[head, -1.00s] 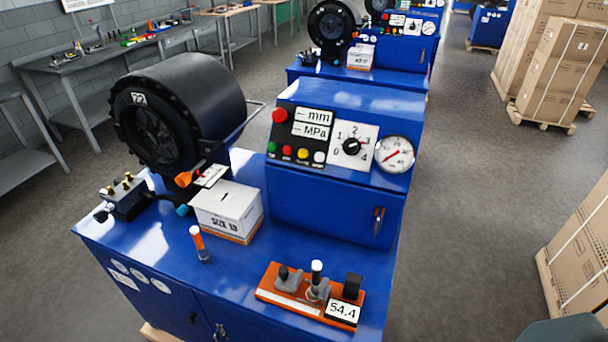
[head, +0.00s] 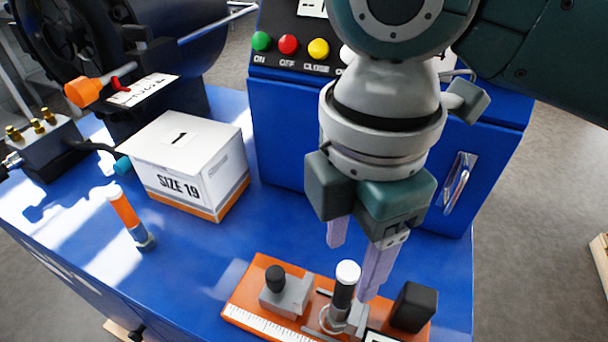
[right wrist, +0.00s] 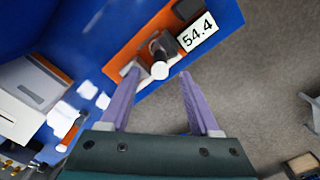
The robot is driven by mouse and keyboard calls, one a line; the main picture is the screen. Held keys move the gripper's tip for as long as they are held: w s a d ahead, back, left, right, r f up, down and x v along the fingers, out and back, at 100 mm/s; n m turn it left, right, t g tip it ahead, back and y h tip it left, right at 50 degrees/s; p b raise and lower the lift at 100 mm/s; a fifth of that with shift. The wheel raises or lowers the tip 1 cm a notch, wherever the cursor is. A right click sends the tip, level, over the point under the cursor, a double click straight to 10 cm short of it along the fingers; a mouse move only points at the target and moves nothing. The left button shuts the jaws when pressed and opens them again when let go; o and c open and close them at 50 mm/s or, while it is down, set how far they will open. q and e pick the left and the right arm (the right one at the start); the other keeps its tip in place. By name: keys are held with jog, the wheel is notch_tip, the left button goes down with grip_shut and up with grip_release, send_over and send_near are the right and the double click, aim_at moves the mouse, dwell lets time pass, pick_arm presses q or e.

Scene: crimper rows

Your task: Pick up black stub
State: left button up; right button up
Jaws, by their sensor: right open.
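The black stub (head: 343,294) has a white top and stands upright in a grey holder on the orange fixture (head: 243,292) in the head view. My right gripper (head: 352,270) is open and empty, pointing down just above and beside the stub. In the right wrist view, the stub's white top (right wrist: 159,70) shows between the tips of the open pale purple fingers (right wrist: 160,76). No contact with the stub is visible. My left gripper is not in view.
An orange stub (head: 125,211) with a white top stands on the blue bench (head: 195,268) at the left. A white box marked SIZE 19 (head: 189,165) stands behind it. The fixture also carries a black-knobbed grey block (head: 286,293) and a black block (head: 412,307).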

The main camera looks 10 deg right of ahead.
aim_at(345, 288)
notch_tip(345, 288, down, 7)
jog(key=shift+f, duration=0.15)
dwell(0.4)
grip_shut()
dwell(0.6)
